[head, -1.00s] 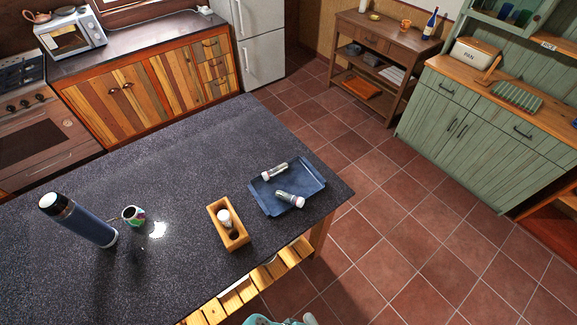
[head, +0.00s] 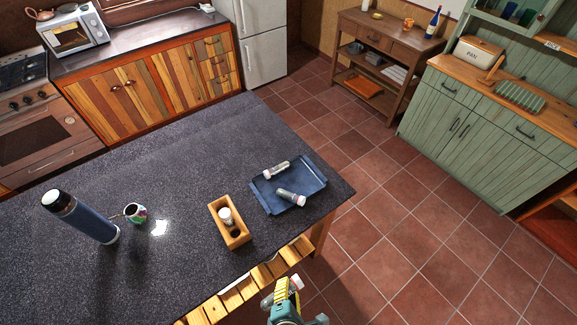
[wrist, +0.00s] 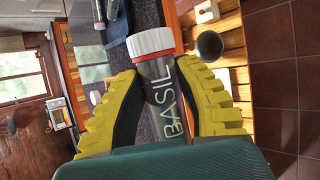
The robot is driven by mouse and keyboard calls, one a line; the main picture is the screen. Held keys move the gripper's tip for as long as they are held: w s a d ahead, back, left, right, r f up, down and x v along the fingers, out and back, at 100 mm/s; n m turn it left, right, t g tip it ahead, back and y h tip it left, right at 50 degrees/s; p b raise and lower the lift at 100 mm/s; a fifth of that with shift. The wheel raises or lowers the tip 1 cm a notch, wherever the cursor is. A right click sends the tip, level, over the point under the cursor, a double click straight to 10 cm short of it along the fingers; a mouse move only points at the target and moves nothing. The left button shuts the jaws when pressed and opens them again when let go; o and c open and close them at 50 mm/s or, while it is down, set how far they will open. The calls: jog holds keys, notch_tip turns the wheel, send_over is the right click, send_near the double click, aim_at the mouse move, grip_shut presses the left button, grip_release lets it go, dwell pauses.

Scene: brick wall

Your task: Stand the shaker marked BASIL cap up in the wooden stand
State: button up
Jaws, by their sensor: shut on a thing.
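The BASIL shaker (wrist: 160,90) is a clear, dark-filled jar with a white, red-ringed cap. In the wrist view my gripper (wrist: 158,72) is shut on its body, cap end beyond the fingertips. In the head view my gripper (head: 285,288) is at the bottom, off the counter's front edge; the held shaker is hard to make out there. The wooden stand (head: 244,240) is on the counter, up and left of my gripper. One white-capped shaker (head: 226,216) stands in its far part; a dark opening shows in its near part.
A blue tray (head: 314,183) right of the stand holds two lying shakers, one farther (head: 277,169) and one nearer (head: 291,198). A tall blue flask (head: 85,218) and a mug (head: 134,212) stand at left. Wooden slats (head: 240,290) run below the counter edge.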

jog(key=r+y+p, duration=0.1)
jog(key=p, duration=0.3)
jog(key=shift+d+r+n+g+p, duration=0.1)
jog(key=shift+r+n+g+p, duration=0.05)
jog(key=shift+n+g+p, duration=0.15)
jog(key=shift+w+d+f+y+b, duration=0.1)
jog(key=shift+f+y+b, duration=0.3)
jog(key=shift+f+b, duration=0.15)
jog(key=shift+n+g+y, duration=0.4)
jog(key=shift+g+y, duration=0.3)
jog(key=shift+y, duration=0.1)
jog(key=n+g+y+b, duration=0.1)
jog(key=g+y+b, duration=0.1)
jog(key=y+b, duration=0.1)
jog(key=shift+w+f+n+g+y, duration=0.1)
jog(key=shift+f+n+g+y, duration=0.2)
jog(key=shift+f+n+g, duration=0.1)
jog(key=shift+g+y+b, duration=0.3)
jog(key=shift+y+b, duration=0.1)
jog(key=shift+b, duration=0.05)
jog(key=shift+s+a+r+n+g, duration=0.2)
jog(key=shift+r+n+g, duration=0.1)
